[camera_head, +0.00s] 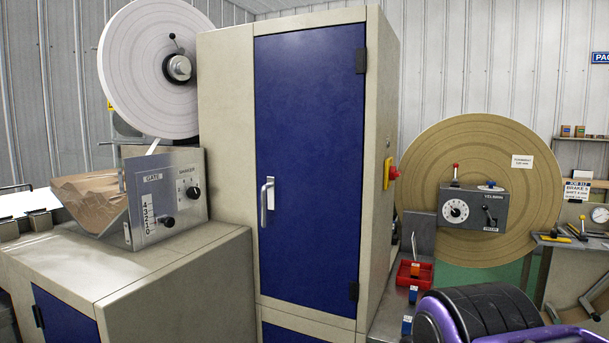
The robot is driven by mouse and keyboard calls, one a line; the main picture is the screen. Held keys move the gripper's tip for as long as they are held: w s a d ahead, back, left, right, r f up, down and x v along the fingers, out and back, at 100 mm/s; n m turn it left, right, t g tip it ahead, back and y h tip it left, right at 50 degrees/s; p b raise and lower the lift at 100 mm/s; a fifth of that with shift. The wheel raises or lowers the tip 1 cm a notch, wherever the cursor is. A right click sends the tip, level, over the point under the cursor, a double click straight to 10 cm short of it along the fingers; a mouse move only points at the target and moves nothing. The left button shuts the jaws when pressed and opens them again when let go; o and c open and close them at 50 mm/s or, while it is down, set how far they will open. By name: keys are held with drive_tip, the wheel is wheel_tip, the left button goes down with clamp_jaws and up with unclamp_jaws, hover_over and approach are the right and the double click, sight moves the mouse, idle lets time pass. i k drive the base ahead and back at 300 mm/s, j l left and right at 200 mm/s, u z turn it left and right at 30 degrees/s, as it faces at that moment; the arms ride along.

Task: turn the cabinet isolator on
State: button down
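The tall cabinet (226,160) stands in the middle, with a blue door (310,150) that is shut and a silver lever handle (267,203) at the door's left edge. A red knob (393,173) on a yellow plate (387,174) sits on the cabinet's right side face. It looks like the isolator, but it is seen nearly edge-on, so I cannot tell its position. A purple and black part of my own arm shows at the bottom right, apart from the cabinet. My gripper is not in view.
A big brown reel (430,150) with a grey control box (474,209) stands right of the cabinet. A red tray (414,274) sits on the low bench between them.

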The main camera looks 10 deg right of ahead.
sight(393, 173)
drive_tip(key=i+l, duration=0.1)
drive_tip(key=l, duration=0.85)
drive_tip(key=i+l+u, duration=0.1)
drive_tip(key=u, duration=0.3)
drive_tip(key=l+u, duration=0.25)
drive_tip(key=u, duration=0.2)
drive_tip(key=i+l+u, duration=0.1)
drive_tip(key=u, duration=0.3)
drive_tip(key=l+u, duration=0.5)
drive_tip(key=l, duration=0.4)
drive_tip(key=k+l+u, duration=0.1)
drive_tip(key=l, duration=0.3)
drive_tip(key=l+u, duration=0.1)
drive_tip(key=l, duration=0.35)
drive_tip(key=k+l, duration=0.1)
drive_tip(key=l, duration=0.35)
drive_tip(key=k+l, duration=0.1)
drive_tip(key=l, duration=0.35)
drive_tip(key=k+l, duration=0.1)
drive_tip(key=l, duration=0.35)
